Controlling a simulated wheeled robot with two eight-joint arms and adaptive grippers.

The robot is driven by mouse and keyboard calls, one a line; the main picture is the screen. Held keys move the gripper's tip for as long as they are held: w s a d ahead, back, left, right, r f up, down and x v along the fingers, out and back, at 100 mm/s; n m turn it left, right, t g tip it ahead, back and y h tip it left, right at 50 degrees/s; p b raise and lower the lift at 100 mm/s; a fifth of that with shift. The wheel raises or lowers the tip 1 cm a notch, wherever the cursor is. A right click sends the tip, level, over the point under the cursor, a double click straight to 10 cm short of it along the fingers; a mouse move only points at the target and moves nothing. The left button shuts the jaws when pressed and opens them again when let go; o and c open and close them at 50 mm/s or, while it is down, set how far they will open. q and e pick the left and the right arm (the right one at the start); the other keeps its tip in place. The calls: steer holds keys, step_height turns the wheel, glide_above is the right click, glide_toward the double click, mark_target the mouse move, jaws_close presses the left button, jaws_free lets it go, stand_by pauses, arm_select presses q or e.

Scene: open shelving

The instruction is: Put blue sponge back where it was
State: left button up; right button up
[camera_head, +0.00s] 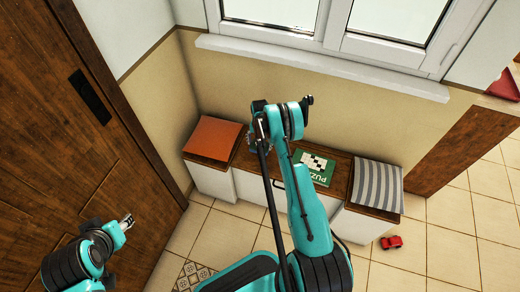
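No blue sponge shows in the head view. My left gripper (127,221) is at the lower left, in front of the brown wooden door. Its grey fingers are small, and I cannot tell whether they are open or shut. My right arm rises from the bottom middle in front of the bench. Its end, with the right gripper (308,101), is near the wall below the window. The fingers are too small and dark to read, and I see no object there.
A low white bench with a brown top (338,184) stands along the wall, carrying an orange cushion (212,138), a green puzzle box (314,168) and a striped cushion (377,186). A red toy car (391,242) is on the tiled floor (450,250).

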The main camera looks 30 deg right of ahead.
mark_target(260, 146)
step_height(260, 146, down, 4)
steer(key=shift+r+b, duration=0.2)
steer(key=shift+b, duration=0.5)
steer(key=shift+r, duration=0.15)
steer(key=o, duration=1)
